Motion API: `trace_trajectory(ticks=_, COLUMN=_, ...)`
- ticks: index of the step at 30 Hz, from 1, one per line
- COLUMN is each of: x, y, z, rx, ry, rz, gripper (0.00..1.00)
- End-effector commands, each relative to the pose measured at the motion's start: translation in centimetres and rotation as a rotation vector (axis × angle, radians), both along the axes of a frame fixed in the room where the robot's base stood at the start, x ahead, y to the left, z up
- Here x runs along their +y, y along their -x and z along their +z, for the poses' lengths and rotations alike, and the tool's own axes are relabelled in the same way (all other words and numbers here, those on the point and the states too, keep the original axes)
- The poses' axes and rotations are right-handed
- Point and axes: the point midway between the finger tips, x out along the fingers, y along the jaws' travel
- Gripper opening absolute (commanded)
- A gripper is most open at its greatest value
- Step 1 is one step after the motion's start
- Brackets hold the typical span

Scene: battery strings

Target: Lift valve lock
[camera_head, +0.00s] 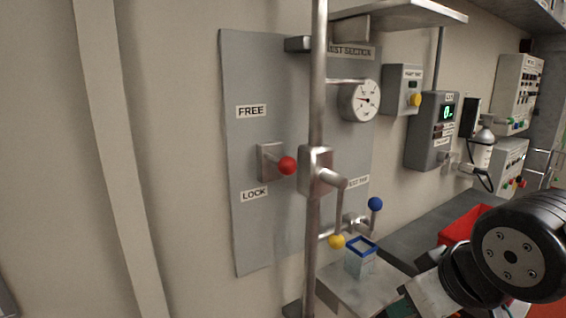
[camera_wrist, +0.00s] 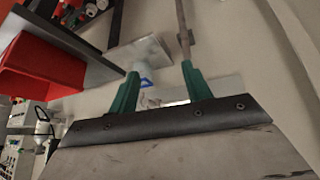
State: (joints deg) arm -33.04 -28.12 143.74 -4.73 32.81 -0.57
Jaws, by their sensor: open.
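A lever with a red ball knob (camera_head: 287,166) sticks out from a square grey mount (camera_head: 267,162) on the grey wall panel (camera_head: 262,220). The knob sits between the FREE label (camera_head: 251,111) above and the LOCK label (camera_head: 254,194) below. I take this lever as the valve lock. My gripper, with green fingers, is open and empty in the wrist view (camera_wrist: 160,88). In the head view my arm is at the lower right, well apart from the red knob. The fingertips are hard to make out there. The red knob is not seen in the wrist view.
A vertical pipe (camera_head: 316,90) stands just right of the red knob. It carries a valve block and a yellow-knobbed handle (camera_head: 337,241). A blue knob (camera_head: 375,204), a gauge (camera_head: 360,100) and a blue-rimmed container (camera_head: 360,262) are further right. A red bin (camera_head: 462,222) stands near my arm.

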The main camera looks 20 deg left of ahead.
Motion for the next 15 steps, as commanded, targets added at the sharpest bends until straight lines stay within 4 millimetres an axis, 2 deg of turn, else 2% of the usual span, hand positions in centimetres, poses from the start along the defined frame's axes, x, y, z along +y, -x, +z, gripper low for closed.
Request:
trace_trajectory(ticks=1, x=3.4, y=-1.0, z=0.7, rx=-0.089, ry=-0.05, rz=0.08, gripper=0.49)
trace_trajectory(ticks=3, x=7.8, y=-2.1, z=2.5, rx=-0.227, ry=-0.144, rz=0.171, gripper=0.49)
trace_trajectory(ticks=6, x=12.7, y=-3.0, z=5.7, rx=-0.41, ry=-0.286, rz=0.271, gripper=0.49)
trace_trajectory(ticks=9, x=15.5, y=-3.5, z=9.3, rx=-0.571, ry=-0.413, rz=0.324, gripper=0.49)
trace_trajectory(ticks=12, x=16.4, y=-3.9, z=12.6, rx=-0.7, ry=-0.511, rz=0.345, gripper=0.49)
trace_trajectory(ticks=15, x=16.8, y=-3.8, z=14.8, rx=-0.78, ry=-0.576, rz=0.357, gripper=0.49)
